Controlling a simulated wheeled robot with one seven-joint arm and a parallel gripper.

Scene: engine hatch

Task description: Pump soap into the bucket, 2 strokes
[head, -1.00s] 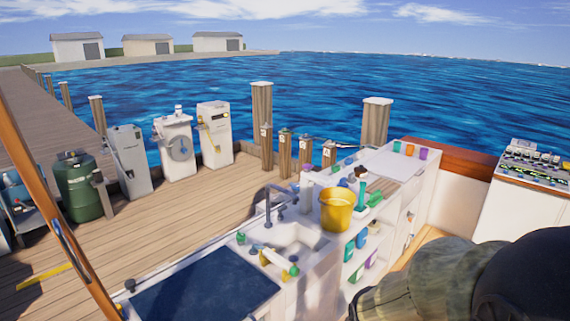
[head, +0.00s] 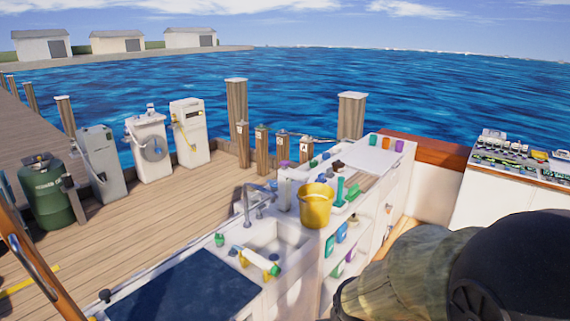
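A yellow bucket (head: 315,209) stands upright on the white counter, just right of the sink (head: 277,240). A white bottle-like container (head: 285,191) stands close behind and left of the bucket. It has a purple top, and I cannot tell for sure if it is the soap pump. The bucket's inside is mostly hidden by its rim. My gripper is not in view. A large dark rounded shape with an olive sleeve-like part, likely my arm, fills the lower right, apart from the bucket in the picture.
A tap (head: 255,204) rises behind the sink. A bottle with a green end (head: 262,262) lies at the sink's front edge. Several small bottles fill the shelves (head: 341,233) below the counter. A dark blue panel (head: 182,290) lies to the left. A control console (head: 517,158) stands at the right.

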